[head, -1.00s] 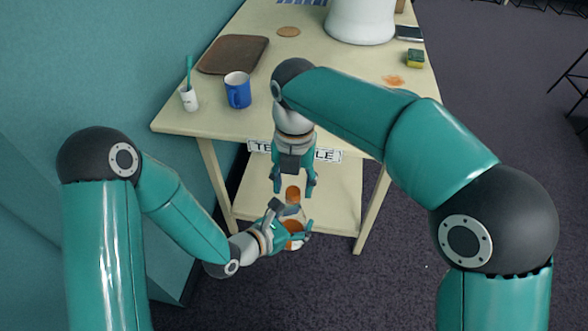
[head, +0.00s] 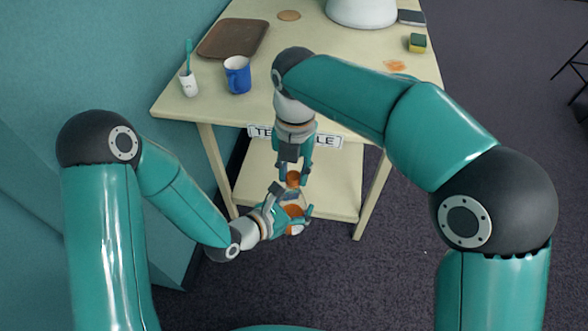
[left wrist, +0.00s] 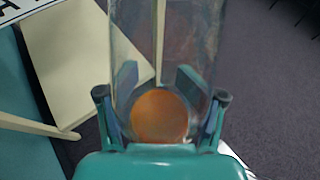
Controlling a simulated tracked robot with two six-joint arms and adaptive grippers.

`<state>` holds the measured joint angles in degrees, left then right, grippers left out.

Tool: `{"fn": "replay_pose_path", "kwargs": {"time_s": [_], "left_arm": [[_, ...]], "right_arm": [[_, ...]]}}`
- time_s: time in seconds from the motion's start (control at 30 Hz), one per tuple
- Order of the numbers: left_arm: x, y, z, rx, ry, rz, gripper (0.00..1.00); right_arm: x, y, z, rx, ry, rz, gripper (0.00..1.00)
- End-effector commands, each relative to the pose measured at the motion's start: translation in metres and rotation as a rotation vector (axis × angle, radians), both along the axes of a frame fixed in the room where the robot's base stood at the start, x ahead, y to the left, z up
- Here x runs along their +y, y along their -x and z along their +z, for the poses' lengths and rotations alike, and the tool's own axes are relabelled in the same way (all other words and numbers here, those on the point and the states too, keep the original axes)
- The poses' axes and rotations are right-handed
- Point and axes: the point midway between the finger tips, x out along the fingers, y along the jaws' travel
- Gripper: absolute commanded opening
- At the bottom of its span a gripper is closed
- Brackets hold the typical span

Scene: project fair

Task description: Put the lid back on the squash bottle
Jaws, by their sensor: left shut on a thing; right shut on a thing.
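The squash bottle (head: 294,212) is clear with orange squash in it. It is upright or nearly so, in front of the table, in the head view. My left gripper (head: 287,210) is shut on its body. In the left wrist view the clear bottle (left wrist: 165,55) stands between the left fingers (left wrist: 160,110), with an orange round patch low in it. The orange lid (head: 293,179) is at the top of the bottle, between the fingers of my right gripper (head: 293,178), which is shut on it from above. I cannot tell whether the lid is seated on the neck.
The table (head: 190,110) stands behind, with a lower shelf (head: 325,195). On it are a brown tray (head: 232,38), a blue mug (head: 237,75), a toothbrush cup (head: 188,84), a sponge (head: 417,43) and a white vessel (head: 362,10).

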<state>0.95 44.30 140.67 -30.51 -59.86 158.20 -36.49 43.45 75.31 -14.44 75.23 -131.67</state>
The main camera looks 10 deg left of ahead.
Motion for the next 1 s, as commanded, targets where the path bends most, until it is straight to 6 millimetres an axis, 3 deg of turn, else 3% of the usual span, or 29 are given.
{"fn": "replay_pose_path", "kwargs": {"time_s": [0.5, 0.63, 0.9, 0.93, 1.0], "left_arm": [[-0.0007, 0.0003, 0.0003, -0.002, -0.001, -0.003, 0.0], [-0.0008, 0.0004, 0.0003, -0.002, -0.001, -0.004, 0.0], [-0.0012, 0.0007, 0.0003, -0.003, -0.002, -0.006, 0.0], [-0.0012, 0.0007, 0.0003, -0.003, -0.002, -0.006, 0.0], [-0.0012, 0.0007, 0.0003, -0.003, -0.002, -0.006, 0.0]], "right_arm": [[0.0006, 0.0001, -0.0005, 0.018, 0.037, -0.972, 0.0], [0.0007, -0.0001, -0.0005, 0.019, 0.04, -1.065, 0.0], [0.001, -0.0002, -0.0003, 0.019, 0.039, -1.074, 0.0], [0.001, -0.0003, -0.0003, 0.019, 0.039, -1.074, 0.32], [0.001, -0.0002, -0.0003, 0.019, 0.039, -1.073, 0.44]]}}
